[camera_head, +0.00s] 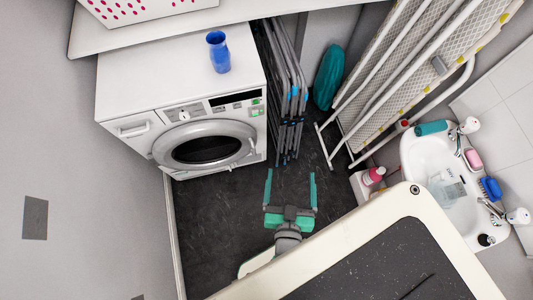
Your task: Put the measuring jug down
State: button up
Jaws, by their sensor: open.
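A tall blue vessel (218,54) with an open rim stands upright on the white top of the dryer (125,80), near its right end. It looks like a jug, but I cannot make out any measuring marks. A clear container-like thing (446,191) lies in the sink basin; its shape is hard to tell. My gripper (290,174) is open, with its two fingers apart and nothing between them. It is over the dark floor in front of the dryer and to its right, well away from both the blue vessel and the sink.
A white shelf or slope with a red-dotted basket (140,10) overhangs the dryer's back. A folded drying rack (288,90), a teal object (329,77) and an ironing board (420,70) stand right. Dark floor (215,220) is clear.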

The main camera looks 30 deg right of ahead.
jog(key=s+a+r+n+t+y, duration=0.1)
jog(key=s+a+r+n+y, duration=0.1)
jog(key=a, duration=0.7)
jog(key=s+a+r+n+t+y, duration=0.2)
jog(key=a+n+y, duration=0.2)
jog(key=a+y, duration=0.2)
jog(key=a, duration=0.2)
jog(key=shift+a+r+n, duration=0.25)
jog(key=shift+a+n, duration=0.15)
